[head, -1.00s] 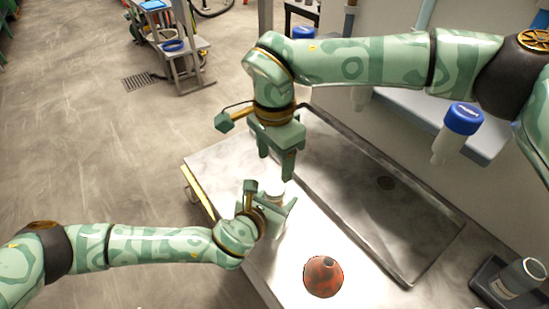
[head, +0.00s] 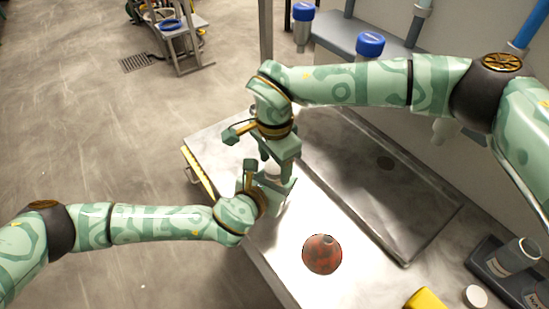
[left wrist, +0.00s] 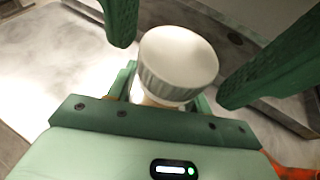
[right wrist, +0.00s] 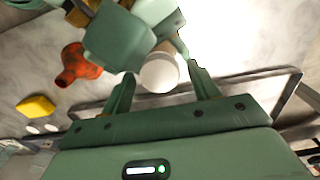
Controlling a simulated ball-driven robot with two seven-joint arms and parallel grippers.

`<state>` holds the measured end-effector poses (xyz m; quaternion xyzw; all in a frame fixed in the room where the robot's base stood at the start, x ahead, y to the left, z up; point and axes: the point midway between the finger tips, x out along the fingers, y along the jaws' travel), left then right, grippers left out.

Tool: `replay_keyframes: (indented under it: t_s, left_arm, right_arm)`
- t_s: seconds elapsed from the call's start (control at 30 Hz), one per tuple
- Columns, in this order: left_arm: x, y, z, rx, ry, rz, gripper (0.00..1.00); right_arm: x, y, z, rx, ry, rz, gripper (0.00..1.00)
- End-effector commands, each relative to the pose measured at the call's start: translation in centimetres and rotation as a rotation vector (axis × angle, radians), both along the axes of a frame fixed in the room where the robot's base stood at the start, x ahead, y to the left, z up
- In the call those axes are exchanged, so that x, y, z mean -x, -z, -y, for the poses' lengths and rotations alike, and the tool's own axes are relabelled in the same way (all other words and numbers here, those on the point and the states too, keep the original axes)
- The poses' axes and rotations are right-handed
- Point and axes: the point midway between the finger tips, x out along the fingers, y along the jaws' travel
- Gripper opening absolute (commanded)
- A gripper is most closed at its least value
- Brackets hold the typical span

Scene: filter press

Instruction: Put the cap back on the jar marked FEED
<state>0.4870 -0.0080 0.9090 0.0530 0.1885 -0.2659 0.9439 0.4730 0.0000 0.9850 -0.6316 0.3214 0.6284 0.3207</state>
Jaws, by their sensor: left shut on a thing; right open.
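My left gripper (head: 274,187) is shut on a jar (head: 279,207) and holds it over the metal table. A white ribbed cap (left wrist: 178,62) sits on top of this jar in the left wrist view; I cannot tell whether it is screwed tight. My right gripper (head: 274,162) is open, pointing down from above, with its fingers on either side of the cap and visible gaps. The cap also shows between those fingers in the right wrist view (right wrist: 160,73). The held jar's label is hidden, so I cannot read FEED on it.
A red-brown funnel-like piece (head: 322,254) stands on the table. A yellow block (head: 426,298) and a loose white cap (head: 475,296) lie at the front right, beside a dark tray (head: 482,262) with jars (head: 512,257). A shallow sink (head: 375,200) lies right of the grippers.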

Motion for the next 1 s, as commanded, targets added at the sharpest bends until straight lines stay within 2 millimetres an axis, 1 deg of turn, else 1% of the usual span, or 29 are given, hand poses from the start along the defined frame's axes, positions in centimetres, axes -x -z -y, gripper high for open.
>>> replay_keyframes:
  t_s: [0.03,0.07,0.1,0.2,0.37,0.5,0.6,0.83,0.87,0.9,0.93,1.0]
  left_arm:
    - [-0.02,-0.06,0.01,0.001,0.000,0.001,0.00]
    - [-0.02,-0.06,0.01,0.001,0.000,0.001,0.00]
    - [-0.02,-0.06,0.01,0.001,0.000,0.001,0.00]
    - [-0.01,-0.06,0.02,0.001,0.000,0.001,0.00]
    - [0.00,-0.05,0.04,0.001,0.001,0.001,0.00]
    - [0.02,-0.05,0.05,0.001,0.001,0.001,0.00]
    - [0.02,-0.04,0.05,0.001,0.001,0.001,0.00]
    - [0.04,-0.04,0.07,0.001,0.002,0.000,0.00]
    - [0.04,-0.04,0.08,0.001,0.002,0.000,0.00]
    - [0.05,-0.04,0.08,0.001,0.002,0.000,0.00]
    - [0.04,-0.04,0.08,0.001,0.002,0.000,0.00]
    - [0.02,-0.05,0.06,0.001,0.001,0.001,0.00]
  right_arm:
    - [-0.01,-0.03,-0.01,0.000,0.000,0.000,0.58]
    - [-0.01,-0.03,-0.01,0.000,0.000,0.000,0.49]
    - [-0.01,-0.03,-0.01,0.000,0.000,0.000,0.38]
    - [-0.01,-0.04,-0.01,0.000,0.000,0.000,0.14]
    - [-0.02,-0.06,-0.01,-0.001,0.018,0.001,0.13]
    - [-0.02,-0.05,-0.02,-0.001,0.199,0.001,0.13]
    - [-0.03,-0.05,-0.02,-0.002,0.275,0.002,0.13]
    - [-0.04,-0.06,-0.03,-0.002,0.280,0.002,0.13]
    - [-0.04,-0.06,-0.03,-0.002,0.279,0.002,0.46]
    - [-0.04,-0.06,-0.03,-0.003,0.279,0.002,0.57]
    - [-0.03,-0.06,-0.04,-0.003,0.279,0.002,0.62]
    - [-0.02,-0.05,-0.03,-0.002,0.279,0.001,0.62]
